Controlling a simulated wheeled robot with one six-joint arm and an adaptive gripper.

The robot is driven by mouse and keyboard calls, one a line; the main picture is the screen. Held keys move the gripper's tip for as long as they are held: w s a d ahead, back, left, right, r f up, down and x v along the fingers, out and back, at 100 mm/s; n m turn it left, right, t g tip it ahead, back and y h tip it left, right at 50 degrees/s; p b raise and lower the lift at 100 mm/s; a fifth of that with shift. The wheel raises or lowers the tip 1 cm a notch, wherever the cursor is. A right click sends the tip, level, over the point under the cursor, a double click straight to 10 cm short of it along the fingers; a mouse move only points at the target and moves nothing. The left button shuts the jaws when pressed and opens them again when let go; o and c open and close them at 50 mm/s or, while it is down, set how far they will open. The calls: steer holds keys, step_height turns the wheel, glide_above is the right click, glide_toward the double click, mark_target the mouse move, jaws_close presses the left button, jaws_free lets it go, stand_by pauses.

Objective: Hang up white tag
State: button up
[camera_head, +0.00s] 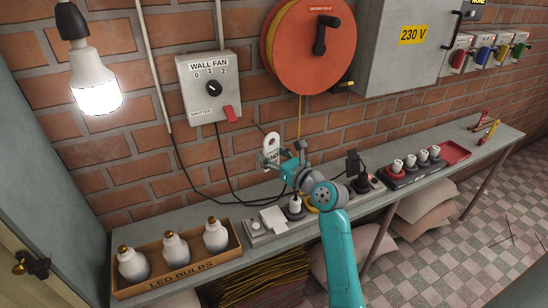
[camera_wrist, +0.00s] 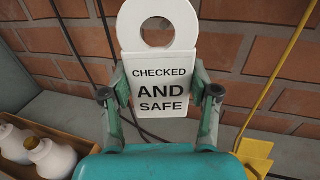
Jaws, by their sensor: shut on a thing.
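The white tag (camera_wrist: 158,88) reads "CHECKED AND SAFE" and has a large round hole at its top. It stands upright between the two fingers of my gripper (camera_wrist: 160,93), which is shut on its lower part. In the head view the tag (camera_head: 271,146) shows small, held by my gripper (camera_head: 273,162) above the bench and in front of the brick wall. It is below the red reel and to the right of the wall fan box. Brick shows through the hole in the wrist view, with no hook in it.
A wall fan switch box (camera_head: 208,88), a red cable reel (camera_head: 310,45) and a grey 230 V cabinet (camera_head: 410,45) are on the wall. The bench holds a LED bulb tray (camera_head: 178,278), a power strip (camera_head: 257,229) and a red tray (camera_head: 451,152). Cables hang behind the tag.

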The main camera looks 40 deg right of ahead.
steer(key=shift+w+d+f, duration=0.1)
steer(key=shift+w+d, duration=0.1)
steer(key=shift+w, duration=0.45)
steer(key=shift+w+d, duration=0.2)
steer(key=shift+w, duration=0.45)
steer(key=shift+w+d+f, duration=0.15)
steer(key=shift+w+f, duration=0.1)
steer(key=shift+w, duration=0.35)
steer(key=o, duration=1.1)
steer(key=s, duration=1.2)
